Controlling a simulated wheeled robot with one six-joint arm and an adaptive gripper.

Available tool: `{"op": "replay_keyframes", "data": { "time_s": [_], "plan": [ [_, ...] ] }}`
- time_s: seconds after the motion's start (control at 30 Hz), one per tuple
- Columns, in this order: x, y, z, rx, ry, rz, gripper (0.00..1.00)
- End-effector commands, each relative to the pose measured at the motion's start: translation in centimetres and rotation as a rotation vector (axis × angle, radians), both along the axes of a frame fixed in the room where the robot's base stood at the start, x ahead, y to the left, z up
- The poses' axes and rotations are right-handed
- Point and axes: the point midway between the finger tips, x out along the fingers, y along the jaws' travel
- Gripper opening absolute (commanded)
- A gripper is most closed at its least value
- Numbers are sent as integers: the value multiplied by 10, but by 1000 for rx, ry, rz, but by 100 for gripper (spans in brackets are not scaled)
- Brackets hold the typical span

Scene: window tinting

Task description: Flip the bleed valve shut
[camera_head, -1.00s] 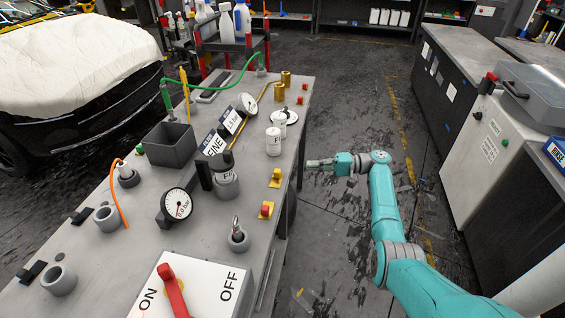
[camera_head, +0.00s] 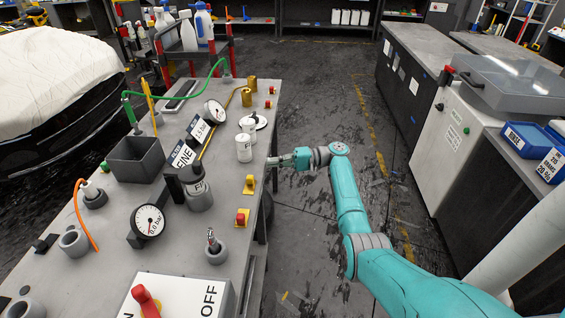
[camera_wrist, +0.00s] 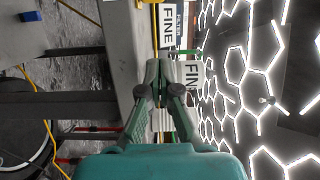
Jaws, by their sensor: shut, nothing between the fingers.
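My gripper (camera_head: 272,161) is shut and empty at the right edge of the grey bench (camera_head: 215,262), level with the white canister (camera_head: 243,147). In the wrist view my closed fingertips (camera_wrist: 158,70) point toward the FINE labels (camera_wrist: 167,30). A brass fitting (camera_head: 246,97) stands at the far end. I cannot tell for certain which of these is the bleed valve. My gripper touches none of them visibly.
Two dial gauges, a near one (camera_head: 149,220) and a far one (camera_head: 214,111), stand on the bench. A dark filter unit (camera_head: 198,188) and an open grey box (camera_head: 135,158) are there too. The ON/OFF switch panel (camera_head: 185,294) is in front. Right of the bench, the floor (camera_head: 315,105) is clear.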

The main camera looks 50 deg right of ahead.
Motion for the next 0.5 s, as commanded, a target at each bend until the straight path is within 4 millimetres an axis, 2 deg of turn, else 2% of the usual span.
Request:
{"op": "replay_keyframes", "data": {
  "time_s": [0.23,0.5],
  "plan": [
    [29,39,0,-1,-1,3,0],
    [10,59,-1,-1,-1,-1,0]
  ]
}}
